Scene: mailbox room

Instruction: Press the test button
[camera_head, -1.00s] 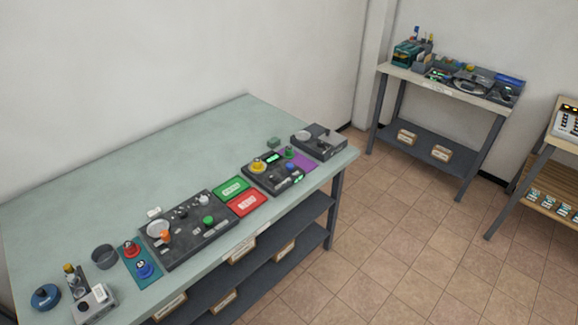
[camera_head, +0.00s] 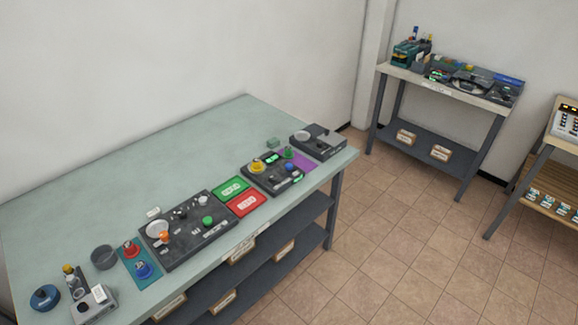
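I cannot tell which part is the test button. A dark panel (camera_head: 187,240) on the green-topped table (camera_head: 130,175) carries a green button (camera_head: 208,221), an orange knob (camera_head: 164,236) and a pale round disc. A smaller dark device (camera_head: 268,180) behind it to the right carries a yellow knob (camera_head: 258,167), a green knob (camera_head: 288,153), a blue button (camera_head: 289,166) and a lit green display. Red (camera_head: 131,249) and blue (camera_head: 143,269) round pieces stand on a teal mat left of the dark panel. Neither gripper is in view.
Green (camera_head: 231,188) and red (camera_head: 246,203) trays lie between the two devices. A grey box (camera_head: 318,141) sits at the table's right end. A second table (camera_head: 440,87) with equipment stands at the back right. Tiled floor (camera_head: 400,230) is open between the tables.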

